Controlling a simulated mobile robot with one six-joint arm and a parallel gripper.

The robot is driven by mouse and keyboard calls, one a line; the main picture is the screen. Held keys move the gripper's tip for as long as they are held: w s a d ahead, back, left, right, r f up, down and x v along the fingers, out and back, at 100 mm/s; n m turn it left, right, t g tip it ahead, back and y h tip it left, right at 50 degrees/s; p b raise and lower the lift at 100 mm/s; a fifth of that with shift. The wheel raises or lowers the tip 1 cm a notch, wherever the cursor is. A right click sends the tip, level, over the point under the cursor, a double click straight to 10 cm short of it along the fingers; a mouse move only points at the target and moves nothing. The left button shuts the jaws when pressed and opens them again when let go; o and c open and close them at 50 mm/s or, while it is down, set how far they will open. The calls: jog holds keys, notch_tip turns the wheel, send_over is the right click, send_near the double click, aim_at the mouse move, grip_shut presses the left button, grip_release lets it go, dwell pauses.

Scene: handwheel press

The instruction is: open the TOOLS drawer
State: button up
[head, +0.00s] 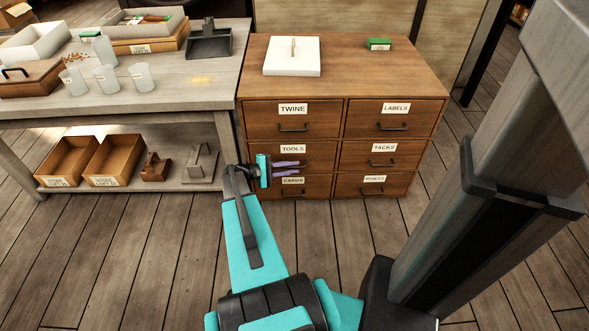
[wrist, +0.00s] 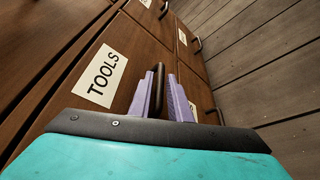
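The TOOLS drawer (head: 318,155) is in the left column, middle row of the brown cabinet, and looks closed, flush with its neighbours. Its white label (wrist: 102,76) is large in the wrist view. My gripper (head: 298,168) is in front of this drawer, its purple fingers pointing at the drawer front. In the wrist view my gripper (wrist: 163,84) is open, with the dark bar handle (wrist: 158,76) between its two fingers. The left finger is very close to the handle; I cannot tell if it touches. A small gap shows at the right finger. In the head view the fingers mostly hide the handle.
Other drawers are TWINE (head: 310,120), LABELS (head: 395,120), TACKS (head: 382,156), CARDS (head: 318,188) and one at lower right. A white lidded box (head: 291,62) and a green item (head: 379,44) lie on top. A grey workbench (head: 215,75) stands left. Floor before the cabinet is clear.

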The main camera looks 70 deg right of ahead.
jog(key=shift+s+d+f, duration=0.1)
jog(key=shift+s+d, duration=0.3)
jog(key=shift+s, duration=0.05)
jog(key=shift+c, duration=0.4)
grip_shut()
